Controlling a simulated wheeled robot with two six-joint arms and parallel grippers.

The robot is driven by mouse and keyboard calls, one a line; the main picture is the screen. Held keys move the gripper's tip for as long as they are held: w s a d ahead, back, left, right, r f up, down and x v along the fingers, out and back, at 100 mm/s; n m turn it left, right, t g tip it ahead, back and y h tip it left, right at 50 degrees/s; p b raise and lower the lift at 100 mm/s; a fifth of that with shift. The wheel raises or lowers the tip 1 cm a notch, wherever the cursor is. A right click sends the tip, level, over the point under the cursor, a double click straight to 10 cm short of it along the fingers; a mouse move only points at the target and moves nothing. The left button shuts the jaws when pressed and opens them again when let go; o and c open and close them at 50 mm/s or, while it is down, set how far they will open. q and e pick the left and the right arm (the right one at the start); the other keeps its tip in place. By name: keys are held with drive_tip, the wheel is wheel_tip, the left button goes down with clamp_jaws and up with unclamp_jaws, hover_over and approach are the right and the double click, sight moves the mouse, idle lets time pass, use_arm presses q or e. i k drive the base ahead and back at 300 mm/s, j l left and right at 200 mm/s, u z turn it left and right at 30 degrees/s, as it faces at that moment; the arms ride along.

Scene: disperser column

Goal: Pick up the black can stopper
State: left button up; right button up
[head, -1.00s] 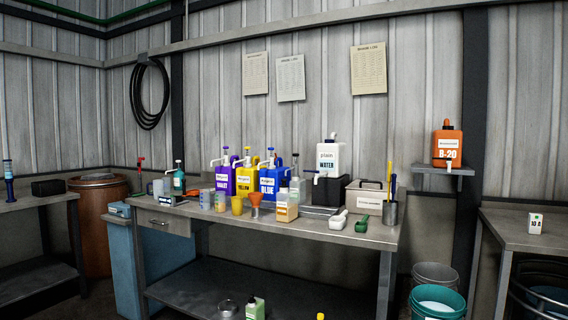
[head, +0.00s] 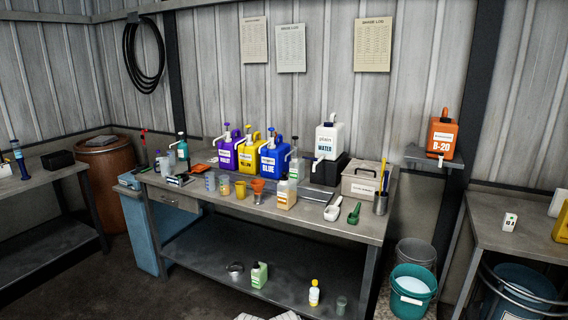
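I cannot make out a black can stopper for certain; at this distance small dark parts are hard to tell apart. Purple (head: 225,155), yellow (head: 249,156) and blue (head: 270,160) pump containers stand in a row on the middle workbench (head: 335,228). A white WATER can (head: 328,140) stands to their right, above a dark block. An orange B-20 can (head: 442,140) sits on a small wall shelf at the right. Neither of my grippers is in view.
Cups, bottles, a white scoop (head: 333,212), a green scoop (head: 354,212) and a grey box (head: 362,180) crowd the bench. A teal bucket (head: 411,290) stands on the floor at its right. Side tables flank it. A black box (head: 54,160) lies on the left table.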

sight(283, 173)
drive_tip(key=i+j+z, duration=0.45)
drive_tip(key=i+j, duration=1.5)
